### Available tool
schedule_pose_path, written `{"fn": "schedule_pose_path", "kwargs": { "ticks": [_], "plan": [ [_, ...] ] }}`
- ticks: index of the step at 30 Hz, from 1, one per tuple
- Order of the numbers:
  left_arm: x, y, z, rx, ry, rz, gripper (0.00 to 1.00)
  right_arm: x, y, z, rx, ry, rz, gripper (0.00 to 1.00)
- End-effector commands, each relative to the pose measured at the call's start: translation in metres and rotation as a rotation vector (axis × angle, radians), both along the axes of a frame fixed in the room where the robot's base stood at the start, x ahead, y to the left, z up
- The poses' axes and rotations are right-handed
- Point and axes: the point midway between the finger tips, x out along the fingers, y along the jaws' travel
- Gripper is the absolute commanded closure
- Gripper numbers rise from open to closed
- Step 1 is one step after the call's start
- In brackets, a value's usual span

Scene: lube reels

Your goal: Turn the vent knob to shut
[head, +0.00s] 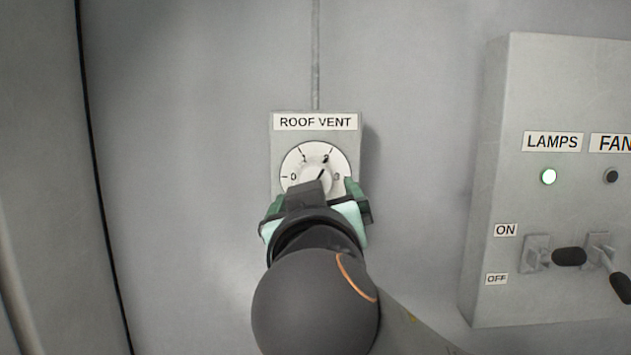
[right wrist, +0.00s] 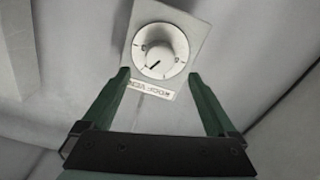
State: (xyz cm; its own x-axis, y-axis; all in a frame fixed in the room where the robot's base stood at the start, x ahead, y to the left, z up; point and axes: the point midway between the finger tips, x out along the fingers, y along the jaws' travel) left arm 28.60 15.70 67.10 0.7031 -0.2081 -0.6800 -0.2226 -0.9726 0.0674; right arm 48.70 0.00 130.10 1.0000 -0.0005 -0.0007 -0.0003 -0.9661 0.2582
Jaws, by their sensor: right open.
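The roof vent knob (head: 319,176) is a white round knob on a dial with printed numbers, on a grey plate labelled ROOF VENT. Its black pointer line slants up and right, roughly toward the 2 and away from the 0 at the left. My right gripper (head: 313,197) is in front of the dial and hides its lower part. In the right wrist view the knob (right wrist: 158,48) shows upside down, beyond the open green fingers (right wrist: 158,75). The fingers are apart with nothing between them; I cannot tell their exact distance to the knob. My left gripper is out of view.
A grey switch box (head: 503,130) juts out at the right, with LAMPS and FAN labels. The LAMPS light (head: 548,176) is lit; the fan light (head: 611,176) is dark. Two black-handled levers (head: 569,256) stick out below. The wall left of the dial is bare.

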Motion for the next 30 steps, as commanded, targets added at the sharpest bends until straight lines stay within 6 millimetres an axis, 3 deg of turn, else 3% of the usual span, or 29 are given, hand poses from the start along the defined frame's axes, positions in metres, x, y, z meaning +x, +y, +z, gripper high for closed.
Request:
{"fn": "schedule_pose_path", "kwargs": {
  "ticks": [3,9,22,30],
  "plan": [
    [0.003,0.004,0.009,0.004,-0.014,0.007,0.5,0.026,-0.001,0.002,-0.003,0.002,-0.005,0.07],
    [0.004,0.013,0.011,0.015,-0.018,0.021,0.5,0.054,-0.001,0.001,-0.002,0.0,-0.002,0.07],
    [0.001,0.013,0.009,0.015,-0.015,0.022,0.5,0.064,0.0,0.0,0.0,0.0,0.001,0.07],
    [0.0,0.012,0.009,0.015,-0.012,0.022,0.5,0.063,0.0,0.0,0.0,0.0,0.0,0.36]
  ]
}}
